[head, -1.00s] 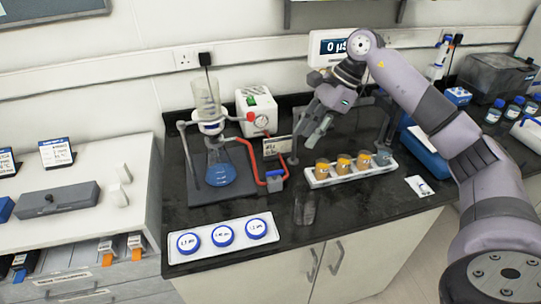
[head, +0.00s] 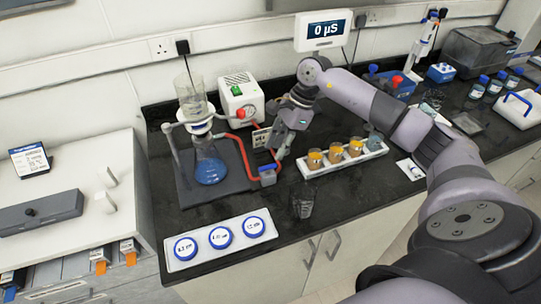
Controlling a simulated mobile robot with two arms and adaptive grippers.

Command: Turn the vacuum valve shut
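A blue valve-like block (head: 267,175) sits on the red hose (head: 243,155), low on the right edge of the dark filtration base. The hose runs up to a white vacuum pump (head: 241,103) with a green switch and a red knob. My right gripper (head: 281,152) points down just above and right of the blue block, apart from it as far as I can see. Its fingers are small and partly overlapped, so I cannot tell whether they are open. The block's handle position is too small to read. My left gripper is out of view.
A glass flask with blue liquid (head: 210,168) stands left of the hose. A white rack of amber-filled cups (head: 345,160) and a clear beaker (head: 302,198) are to the right. A white tray with blue-rimmed dishes (head: 220,238) lies in front.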

